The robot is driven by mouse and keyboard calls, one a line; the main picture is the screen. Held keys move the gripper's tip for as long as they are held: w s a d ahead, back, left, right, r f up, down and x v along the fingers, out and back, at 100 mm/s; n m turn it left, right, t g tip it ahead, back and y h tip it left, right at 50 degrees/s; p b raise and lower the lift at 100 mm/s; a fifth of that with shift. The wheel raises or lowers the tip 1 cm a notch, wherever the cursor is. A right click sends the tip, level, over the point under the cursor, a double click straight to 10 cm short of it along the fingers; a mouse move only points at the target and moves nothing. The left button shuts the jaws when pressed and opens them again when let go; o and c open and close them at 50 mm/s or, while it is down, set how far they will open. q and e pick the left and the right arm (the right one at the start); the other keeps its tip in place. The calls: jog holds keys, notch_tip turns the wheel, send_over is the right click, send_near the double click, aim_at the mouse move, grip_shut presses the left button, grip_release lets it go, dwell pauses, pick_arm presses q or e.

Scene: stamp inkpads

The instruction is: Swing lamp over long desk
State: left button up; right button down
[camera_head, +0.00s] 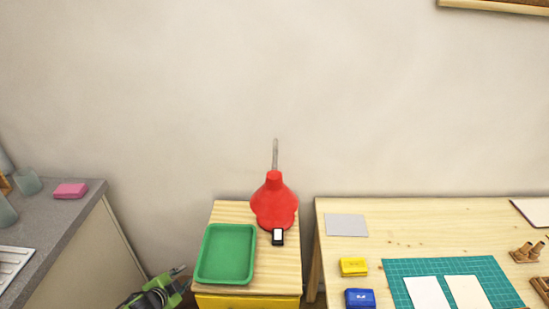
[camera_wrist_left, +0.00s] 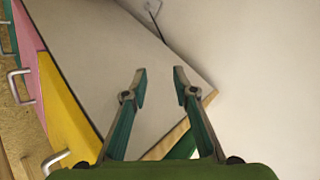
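The red lamp (camera_head: 274,203) stands on the small wooden-topped cabinet (camera_head: 228,213), with its red shade low and a thin grey stem rising behind. The long desk (camera_head: 400,225) is to the right of the cabinet, across a narrow gap. No part of the lamp is over the desk. My left gripper (camera_head: 183,277) is low at the left of the cabinet, apart from the lamp. In the left wrist view my left gripper (camera_wrist_left: 161,79) has its fingers spread with nothing between them. My right gripper is not in view.
A green tray (camera_head: 227,253) and a small black-and-white item (camera_head: 278,237) are on the cabinet. The desk holds a yellow inkpad (camera_head: 354,267), a blue inkpad (camera_head: 360,299) and a green mat (camera_head: 490,272). A grey counter (camera_head: 62,213) is at left. A yellow drawer front (camera_wrist_left: 67,115) faces left in the wrist view.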

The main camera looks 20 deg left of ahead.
pick_arm(q)
jog(key=w+d+r+m+t+h, duration=0.15)
jog(key=w+r, duration=0.25)
jog(key=r, duration=0.4)
jog(key=w+d+r+m+t+b, duration=0.1)
jog(key=w+r+m+t, duration=0.2)
jog(key=r, duration=0.6)
jog(key=w+d+r+m+h, duration=0.1)
jog(key=w+r+m, duration=0.1)
jog(key=w+r, duration=0.45)
jog(key=s+d+r+m+h, duration=0.2)
jog(key=d+r+m+h, duration=0.4)
jog(key=r, duration=0.7)
jog(key=m+p, duration=0.2)
jog(key=m, duration=0.2)
send_near(275, 152)
jog(key=shift+h, duration=0.35)
jog(key=p+x, duration=0.1)
jog(key=x, duration=0.2)
jog(key=p+x, duration=0.2)
jog(key=x, duration=0.1)
jog(key=f+p+x, duration=0.1)
jog(key=p+x, duration=0.1)
jog(key=x, duration=0.2)
jog(key=shift+w+a, duration=0.1)
jog(key=shift+a, duration=0.1)
